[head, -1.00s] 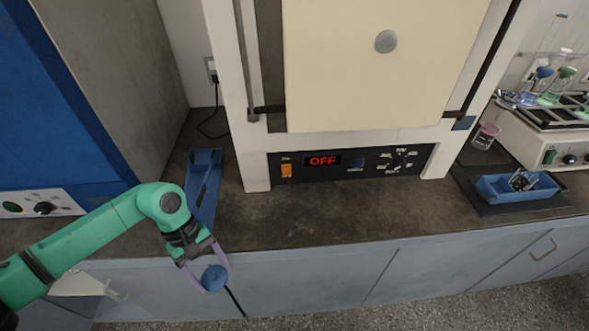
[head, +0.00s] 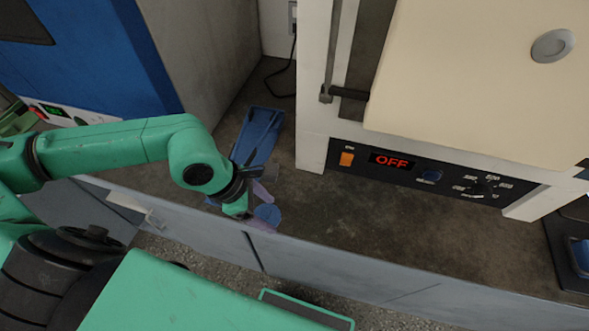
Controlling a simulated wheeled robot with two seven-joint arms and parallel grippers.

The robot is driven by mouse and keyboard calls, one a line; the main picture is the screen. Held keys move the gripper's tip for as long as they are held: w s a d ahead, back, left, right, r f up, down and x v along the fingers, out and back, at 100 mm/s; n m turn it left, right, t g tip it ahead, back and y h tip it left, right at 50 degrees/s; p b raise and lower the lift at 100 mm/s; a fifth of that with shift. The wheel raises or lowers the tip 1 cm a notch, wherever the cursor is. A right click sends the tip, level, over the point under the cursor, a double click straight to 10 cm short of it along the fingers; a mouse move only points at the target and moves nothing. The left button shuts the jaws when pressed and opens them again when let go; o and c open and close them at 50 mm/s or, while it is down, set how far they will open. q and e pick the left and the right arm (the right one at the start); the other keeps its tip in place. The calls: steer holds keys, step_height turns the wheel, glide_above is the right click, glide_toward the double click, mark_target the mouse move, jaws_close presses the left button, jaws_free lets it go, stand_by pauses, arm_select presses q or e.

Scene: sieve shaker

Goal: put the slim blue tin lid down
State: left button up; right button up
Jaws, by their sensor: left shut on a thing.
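My left gripper has purple fingers and is shut on the lid. It is over the front edge of the dark counter, in front of the blue tray. Whether the lid touches the counter cannot be told. My right gripper is not in view.
A long blue tray (head: 262,135) lies on the dark counter (head: 330,218) behind my left gripper. A large cream-fronted machine (head: 470,80) with an OFF display stands to the right. A blue and grey cabinet (head: 90,60) stands to the left. The counter in front of the machine is bare.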

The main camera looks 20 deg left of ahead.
arm_select(q)
steer(key=w, duration=0.4)
steer(key=w+p, duration=0.1)
steer(key=w, duration=0.3)
steer(key=w+p, duration=0.1)
steer(key=w, duration=0.3)
steer(key=shift+w+a+r, duration=0.2)
steer(key=shift+w+a, duration=0.1)
steer(key=shift+w, duration=0.05)
steer(key=f+b, duration=0.1)
steer(key=w+f+b, duration=0.1)
steer(key=f, duration=0.1)
steer(key=shift+w+f, duration=0.1)
steer(key=shift+f, duration=0.45)
steer(key=shift+a+r, duration=0.1)
steer(key=shift+r, duration=0.05)
steer(key=o, duration=1.2)
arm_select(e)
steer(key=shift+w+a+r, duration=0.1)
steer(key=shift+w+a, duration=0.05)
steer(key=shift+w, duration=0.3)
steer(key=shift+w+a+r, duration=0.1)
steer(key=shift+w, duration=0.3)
